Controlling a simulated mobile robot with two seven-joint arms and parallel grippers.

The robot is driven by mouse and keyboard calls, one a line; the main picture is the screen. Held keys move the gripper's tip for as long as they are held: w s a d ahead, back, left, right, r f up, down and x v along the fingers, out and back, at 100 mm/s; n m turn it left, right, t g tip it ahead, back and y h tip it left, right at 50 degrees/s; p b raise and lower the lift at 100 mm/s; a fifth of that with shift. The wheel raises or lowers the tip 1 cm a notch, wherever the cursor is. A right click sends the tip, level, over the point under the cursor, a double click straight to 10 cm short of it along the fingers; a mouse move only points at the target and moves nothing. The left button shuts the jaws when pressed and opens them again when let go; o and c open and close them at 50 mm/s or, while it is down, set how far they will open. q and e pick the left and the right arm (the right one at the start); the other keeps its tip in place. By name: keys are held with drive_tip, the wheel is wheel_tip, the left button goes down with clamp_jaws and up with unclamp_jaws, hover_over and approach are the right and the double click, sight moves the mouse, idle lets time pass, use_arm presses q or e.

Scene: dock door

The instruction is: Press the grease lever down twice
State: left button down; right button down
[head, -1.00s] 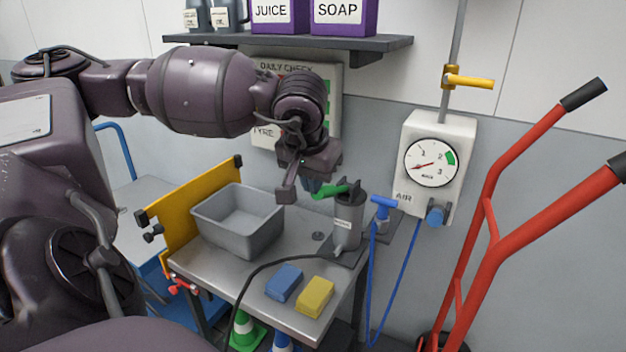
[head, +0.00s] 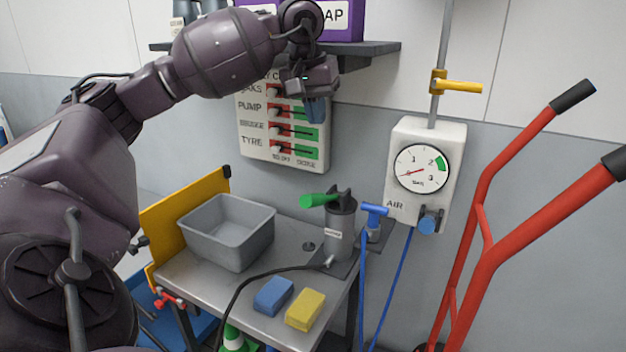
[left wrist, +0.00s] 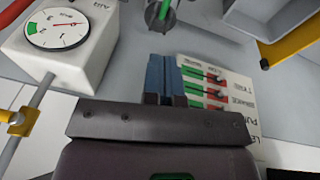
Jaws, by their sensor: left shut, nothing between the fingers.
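The grease pump (head: 340,232) is a grey cylinder standing upright at the back right of the metal bench. Its green grease lever (head: 318,200) sticks out to the left from the pump's top, roughly level. My left gripper (head: 316,110) is shut and empty, pointing down in front of the wall board, well above the lever and apart from it. In the left wrist view its blue fingertips (left wrist: 165,75) are together, and the green lever end (left wrist: 163,10) shows at the top edge. My right gripper is not in view.
A grey bin (head: 228,250), a blue block (head: 273,295) and a yellow block (head: 305,310) are on the bench. A shelf (head: 370,54) overhangs near my gripper. The air gauge box (head: 424,185) and a red hand truck (head: 492,175) stand to the right.

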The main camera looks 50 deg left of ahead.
use_arm(q)
drive_tip(key=shift+s+a+m+g, duration=0.6)
drive_tip(key=shift+s+a, duration=0.05)
drive_tip(key=shift+a, duration=0.05)
hover_over(323, 198)
drive_tip(key=s+a, duration=0.2)
drive_tip(key=f, duration=1.2)
drive_tip(key=shift+w+f, duration=0.2)
drive_tip(key=shift+s+d+f, duration=0.15)
drive_tip(key=shift+d+f, duration=0.1)
drive_tip(key=shift+f, duration=0.25)
drive_tip(key=shift+f, duration=0.1)
